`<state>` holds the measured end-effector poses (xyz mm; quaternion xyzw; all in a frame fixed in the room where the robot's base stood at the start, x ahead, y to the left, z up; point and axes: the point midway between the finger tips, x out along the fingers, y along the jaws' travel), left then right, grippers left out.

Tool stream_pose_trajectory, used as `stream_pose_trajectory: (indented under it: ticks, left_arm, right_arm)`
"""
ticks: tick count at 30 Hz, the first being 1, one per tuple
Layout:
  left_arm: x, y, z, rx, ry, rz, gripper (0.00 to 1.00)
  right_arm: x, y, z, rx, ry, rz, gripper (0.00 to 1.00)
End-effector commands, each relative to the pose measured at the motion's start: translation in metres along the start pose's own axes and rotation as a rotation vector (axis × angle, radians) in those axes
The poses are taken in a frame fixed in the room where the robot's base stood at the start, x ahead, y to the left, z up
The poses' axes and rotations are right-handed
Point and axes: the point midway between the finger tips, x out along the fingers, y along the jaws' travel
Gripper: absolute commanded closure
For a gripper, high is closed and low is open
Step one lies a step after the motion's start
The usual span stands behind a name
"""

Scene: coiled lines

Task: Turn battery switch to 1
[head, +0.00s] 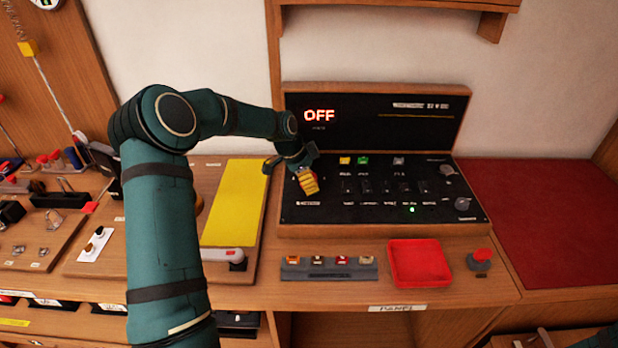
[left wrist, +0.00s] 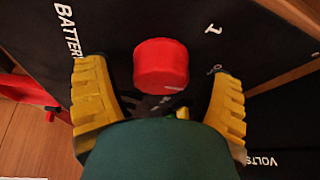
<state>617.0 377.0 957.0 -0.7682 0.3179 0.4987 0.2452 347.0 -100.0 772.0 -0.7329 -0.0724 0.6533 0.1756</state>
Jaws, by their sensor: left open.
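The battery switch is a round red knob (left wrist: 161,64) on a black panel, seen in the left wrist view. A white mark shows on its lower edge. The label beginning "BATTER" is to its left, a "1" to its upper right, and another mark by the right finger is partly hidden. My left gripper (head: 307,181) is open at the panel's left side in the head view. Its yellow ribbed fingers stand on either side of the knob in the left wrist view, with gaps showing. In the head view the gripper largely hides the knob. My right gripper is not in view.
The display (head: 319,115) above the panel reads OFF in red. Small switches and a green light (head: 411,210) are to the right of the gripper. A yellow board (head: 235,203), a red tray (head: 419,263) and a button strip (head: 329,268) are nearby.

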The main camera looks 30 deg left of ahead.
Motion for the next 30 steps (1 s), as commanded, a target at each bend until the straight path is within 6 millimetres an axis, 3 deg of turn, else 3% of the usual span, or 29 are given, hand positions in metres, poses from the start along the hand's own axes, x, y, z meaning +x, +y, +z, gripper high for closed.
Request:
stream_pose_trajectory:
  ticks: [1,6,7,20,30]
  left_arm:
    - [0.0,0.0,0.0,0.0,0.0,0.0,0.22]
    - [0.0,0.0,0.0,0.0,0.0,0.0,0.81]
    - [0.0,0.0,0.0,0.0,0.0,0.0,0.87]
    - [0.0,0.001,0.001,-0.038,-0.004,-0.015,0.87]
    - [0.002,0.001,0.0,-0.246,-0.017,-0.103,0.87]
  right_arm:
    - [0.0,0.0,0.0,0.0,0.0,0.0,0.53]
    - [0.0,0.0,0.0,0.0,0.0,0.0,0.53]
    - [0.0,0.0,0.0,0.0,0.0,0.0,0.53]
    - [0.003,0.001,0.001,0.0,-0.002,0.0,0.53]
    - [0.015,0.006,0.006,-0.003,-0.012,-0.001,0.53]
